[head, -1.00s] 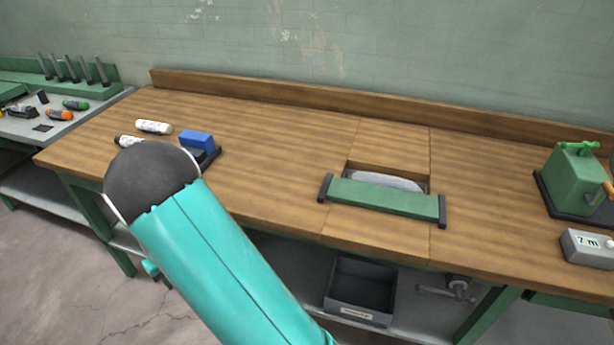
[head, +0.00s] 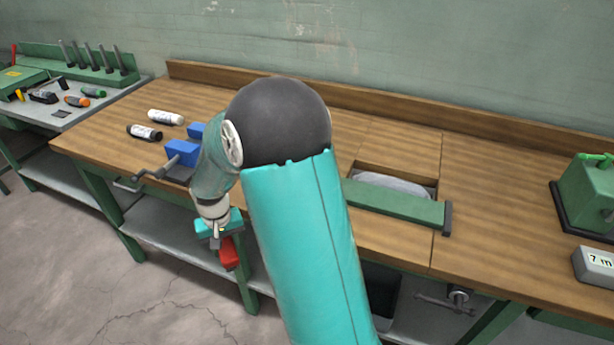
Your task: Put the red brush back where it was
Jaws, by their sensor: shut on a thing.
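My gripper (head: 219,236) is shut on the red brush (head: 230,254) and holds it in the air in front of the bench's front edge, left of the picture's middle. The brush hangs below the fingers, and part of it is hidden by the gripper. My teal arm and its dark joint cover the middle of the bench.
A green bar (head: 405,205) fronts a recess. A green machine (head: 583,195) stands right. A tool table (head: 70,110) is far left.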

